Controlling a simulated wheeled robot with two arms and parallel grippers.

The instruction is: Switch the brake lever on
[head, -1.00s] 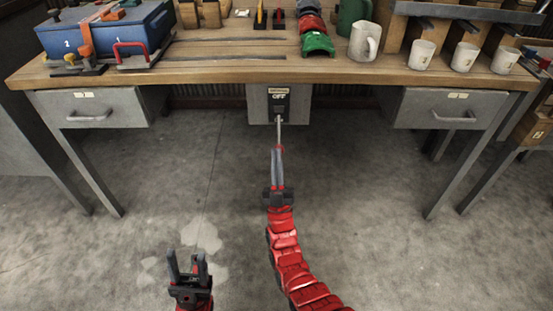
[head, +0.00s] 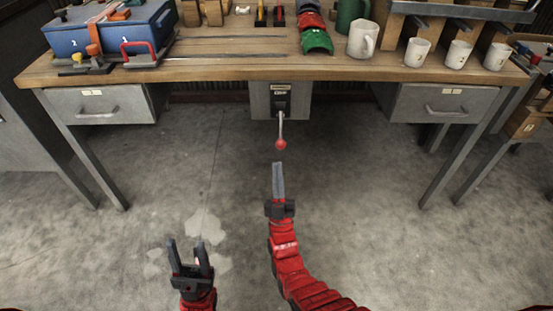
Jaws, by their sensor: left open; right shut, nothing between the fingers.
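The brake lever (head: 281,128) hangs from a grey box (head: 263,108) under the middle of the workbench edge. Its metal shaft points down and ends in a red knob (head: 281,145). A small label sits above the lever on a dark plate; its word is too small to read now. My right gripper (head: 278,167) is shut and empty, just below the red knob in the picture, with a small gap between them. My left gripper (head: 186,244) is open and empty, low and to the left over the floor.
The wooden workbench (head: 215,72) spans the view, with a left drawer (head: 100,106) and a right drawer (head: 445,103). On top are a blue toolbox (head: 110,35), green and red bins, a pitcher (head: 362,40) and white mugs. The floor below is clear.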

